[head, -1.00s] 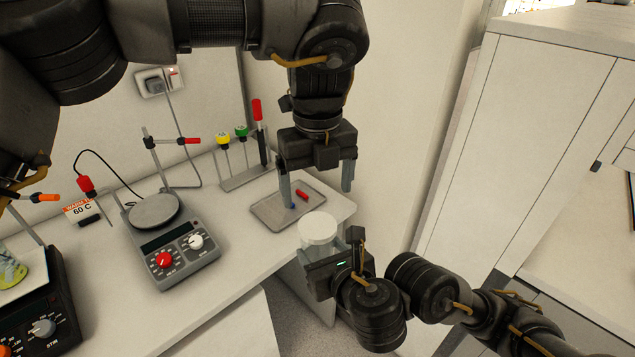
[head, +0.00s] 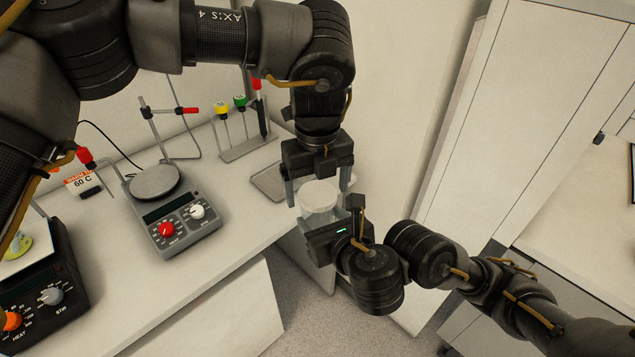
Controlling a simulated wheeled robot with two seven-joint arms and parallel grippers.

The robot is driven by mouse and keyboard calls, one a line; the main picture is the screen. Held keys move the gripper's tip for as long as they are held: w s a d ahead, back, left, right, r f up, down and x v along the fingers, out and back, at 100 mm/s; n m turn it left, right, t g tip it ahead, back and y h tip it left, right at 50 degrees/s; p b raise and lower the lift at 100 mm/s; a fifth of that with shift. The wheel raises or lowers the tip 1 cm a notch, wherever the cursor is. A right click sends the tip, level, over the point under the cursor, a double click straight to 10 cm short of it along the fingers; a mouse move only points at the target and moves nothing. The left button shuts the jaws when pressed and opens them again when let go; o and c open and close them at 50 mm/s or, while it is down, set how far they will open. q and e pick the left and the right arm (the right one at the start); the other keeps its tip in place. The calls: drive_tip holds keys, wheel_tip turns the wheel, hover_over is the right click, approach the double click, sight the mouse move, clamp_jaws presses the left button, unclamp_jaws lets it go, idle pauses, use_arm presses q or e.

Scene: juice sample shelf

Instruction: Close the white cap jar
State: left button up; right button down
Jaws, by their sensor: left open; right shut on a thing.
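The jar's white cap (head: 318,195) shows as a pale disc on top of the jar, beyond the bench's right end. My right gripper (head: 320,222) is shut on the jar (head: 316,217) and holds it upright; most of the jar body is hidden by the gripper. My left gripper (head: 319,192) points down from above, open, with one finger on each side of the cap. I cannot tell whether its fingers touch the cap.
A grey tray (head: 262,181) lies on the bench (head: 245,220), partly hidden behind my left gripper. A tube rack (head: 248,150) stands at the back. A hotplate with a dial panel (head: 176,235) stands left, and another stirrer (head: 45,300) farther left.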

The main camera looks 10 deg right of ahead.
use_arm(q)
drive_tip(key=c, duration=1.1)
drive_tip(key=shift+o, duration=0.2)
drive_tip(key=o, duration=1.2)
drive_tip(key=shift+c, duration=0.2)
wheel_tip(320, 180, up, 12)
